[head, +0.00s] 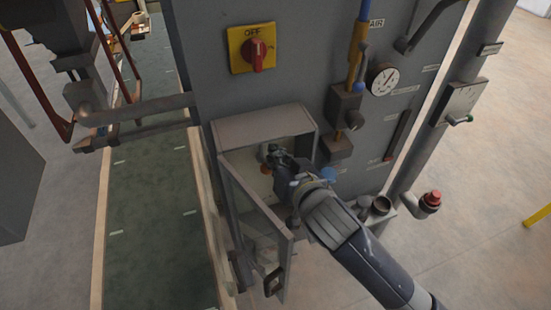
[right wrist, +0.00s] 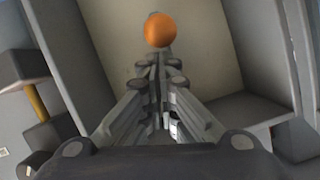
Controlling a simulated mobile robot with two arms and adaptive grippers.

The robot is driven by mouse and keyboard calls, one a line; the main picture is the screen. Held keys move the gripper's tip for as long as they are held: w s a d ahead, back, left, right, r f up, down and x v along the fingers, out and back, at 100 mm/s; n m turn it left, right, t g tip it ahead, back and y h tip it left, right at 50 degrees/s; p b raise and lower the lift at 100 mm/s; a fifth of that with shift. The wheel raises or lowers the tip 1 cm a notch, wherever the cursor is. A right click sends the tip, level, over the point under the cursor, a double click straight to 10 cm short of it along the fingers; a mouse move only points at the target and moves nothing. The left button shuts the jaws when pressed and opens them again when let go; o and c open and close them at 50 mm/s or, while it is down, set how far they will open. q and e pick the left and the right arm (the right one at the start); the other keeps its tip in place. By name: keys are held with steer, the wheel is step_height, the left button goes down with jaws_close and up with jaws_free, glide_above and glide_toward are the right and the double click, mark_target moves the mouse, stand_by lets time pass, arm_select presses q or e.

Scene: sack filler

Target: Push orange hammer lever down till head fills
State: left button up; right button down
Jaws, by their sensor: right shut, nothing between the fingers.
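An orange ball-shaped knob (right wrist: 160,29), which looks like the end of the hammer lever, shows in the right wrist view just beyond my fingertips. In the head view a small part of the orange knob (head: 266,169) shows inside an open grey box (head: 262,128) on the machine's front. My right gripper (head: 272,152) reaches into this box from the lower right. In the right wrist view the right gripper (right wrist: 158,65) is shut and empty, its tips close to the knob. Whether they touch it I cannot tell. The rest of the lever is hidden. My left gripper is not in view.
The box's door (head: 262,225) hangs open to the left of my right arm. A yellow plate with a red OFF switch (head: 257,55) is above the box. A gauge (head: 382,79) and pipes are to the right. A green conveyor belt (head: 150,225) runs at the left.

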arm_select(q)
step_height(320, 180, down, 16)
steer(key=b, duration=1.5)
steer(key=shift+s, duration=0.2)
arm_select(e)
step_height(320, 180, down, 6)
steer(key=s+d+t+y, duration=0.1)
steer(key=s+t, duration=0.1)
steer(key=t, duration=0.2)
steer(key=shift+s+r+t+y, duration=0.2)
steer(key=shift+s+t+y, duration=0.2)
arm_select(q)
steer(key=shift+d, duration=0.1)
arm_select(e)
steer(key=shift+f, duration=0.1)
